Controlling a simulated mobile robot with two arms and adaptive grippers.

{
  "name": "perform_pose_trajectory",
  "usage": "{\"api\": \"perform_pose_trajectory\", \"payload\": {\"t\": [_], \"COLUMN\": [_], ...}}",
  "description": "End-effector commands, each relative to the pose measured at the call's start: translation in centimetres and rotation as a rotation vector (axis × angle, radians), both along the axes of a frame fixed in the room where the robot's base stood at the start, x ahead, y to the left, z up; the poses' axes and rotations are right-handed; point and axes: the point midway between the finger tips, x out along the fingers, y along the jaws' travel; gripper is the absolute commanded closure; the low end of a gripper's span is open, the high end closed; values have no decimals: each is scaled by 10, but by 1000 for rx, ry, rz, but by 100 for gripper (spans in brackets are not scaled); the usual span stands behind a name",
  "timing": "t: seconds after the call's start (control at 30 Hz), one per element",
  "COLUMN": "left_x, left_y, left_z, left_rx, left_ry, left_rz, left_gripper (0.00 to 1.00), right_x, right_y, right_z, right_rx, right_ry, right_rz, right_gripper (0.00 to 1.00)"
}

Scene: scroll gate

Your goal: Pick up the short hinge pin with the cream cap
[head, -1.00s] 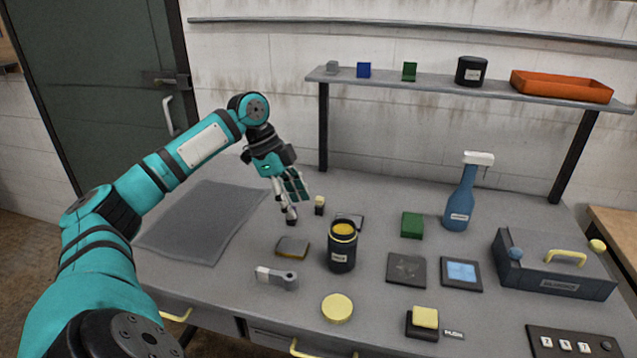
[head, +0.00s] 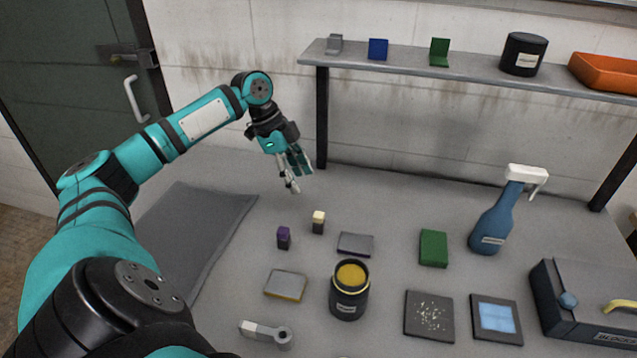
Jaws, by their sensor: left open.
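The short hinge pin with the cream cap (head: 318,222) stands upright on the grey bench, with a dark body under the cap. A similar pin with a purple cap (head: 284,238) stands just left of it and a little nearer. My left gripper (head: 300,180) is open and empty. It hangs above the bench behind and slightly left of the cream-capped pin, apart from it. My right gripper does not show.
A small flat dark block (head: 356,244) lies right of the cream-capped pin. An open black jar (head: 349,290) and a yellow-edged block (head: 286,285) are nearer. A green block (head: 433,248) and spray bottle (head: 497,215) stand right. A shelf (head: 460,74) spans the back.

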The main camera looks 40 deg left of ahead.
Motion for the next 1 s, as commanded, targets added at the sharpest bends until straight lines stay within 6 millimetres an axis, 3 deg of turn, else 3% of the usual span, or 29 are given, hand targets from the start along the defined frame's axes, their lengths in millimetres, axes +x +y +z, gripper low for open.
{"api": "perform_pose_trajectory", "payload": {"t": [0.3, 0.57, 0.8, 1.0], "left_x": [12, 16, 24, 26], "left_y": [-21, -26, -37, -39], "left_z": [-55, -72, -105, -114], "left_rx": [-2, -2, -3, 2], "left_ry": [1, 1, 1, 1], "left_rz": [-1, 0, 0, 0], "left_gripper": [48, 48, 48, 48], "right_x": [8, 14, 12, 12], "right_y": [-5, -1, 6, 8], "right_z": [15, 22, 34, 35], "right_rx": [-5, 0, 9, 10], "right_ry": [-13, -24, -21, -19], "right_rz": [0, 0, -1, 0], "right_gripper": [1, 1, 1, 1]}}
